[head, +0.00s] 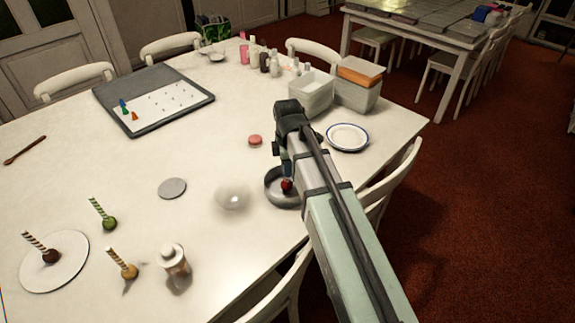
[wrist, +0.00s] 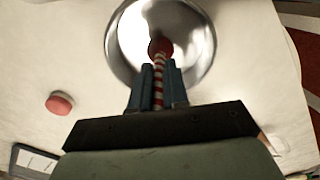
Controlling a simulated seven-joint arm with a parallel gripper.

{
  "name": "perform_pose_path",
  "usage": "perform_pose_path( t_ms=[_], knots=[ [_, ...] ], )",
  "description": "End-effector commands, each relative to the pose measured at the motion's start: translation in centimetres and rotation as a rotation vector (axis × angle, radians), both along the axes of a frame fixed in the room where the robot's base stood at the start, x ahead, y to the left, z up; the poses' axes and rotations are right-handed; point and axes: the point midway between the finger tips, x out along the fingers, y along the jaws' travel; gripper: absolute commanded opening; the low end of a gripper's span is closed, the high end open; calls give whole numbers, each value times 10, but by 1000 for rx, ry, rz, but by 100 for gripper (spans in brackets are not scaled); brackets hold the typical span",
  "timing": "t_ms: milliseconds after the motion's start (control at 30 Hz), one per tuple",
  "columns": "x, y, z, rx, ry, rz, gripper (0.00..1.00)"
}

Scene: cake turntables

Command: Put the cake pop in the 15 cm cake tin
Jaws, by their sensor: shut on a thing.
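My gripper (wrist: 158,78) is shut on the striped red-and-white stick of a red cake pop (wrist: 160,47), with the ball end pointing away from the gripper. The round metal cake tin (wrist: 120,42) lies beneath the ball. In the head view the red cake pop (head: 287,186) shows inside the outline of the tin (head: 272,197), near the table's right edge. I cannot tell whether the ball touches the tin's floor. My arm hides part of the tin's right side, and my gripper (head: 287,176) is mostly hidden in the head view.
Green (head: 109,222), brown (head: 51,256) and orange (head: 129,271) cake pops stand at the front left, the brown one on a white disc (head: 70,278). A glassy dome (head: 233,197) lies left of the tin. A pink macaron (head: 255,140) and a blue-rimmed plate (head: 347,138) are behind it.

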Motion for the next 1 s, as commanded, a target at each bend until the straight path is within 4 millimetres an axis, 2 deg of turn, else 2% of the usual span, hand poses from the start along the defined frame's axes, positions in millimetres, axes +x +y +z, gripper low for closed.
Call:
perform_pose_path(
  t_ms=[133, 167, 467, 1000],
  knots=[
    [0, 0, 0, 0, 0, 0, 0],
    [0, 0, 0, 0, 0, 0, 16],
    [0, 0, 0, 0, 0, 0, 44],
    [0, 0, 0, 0, 0, 0, 44]
  ],
)
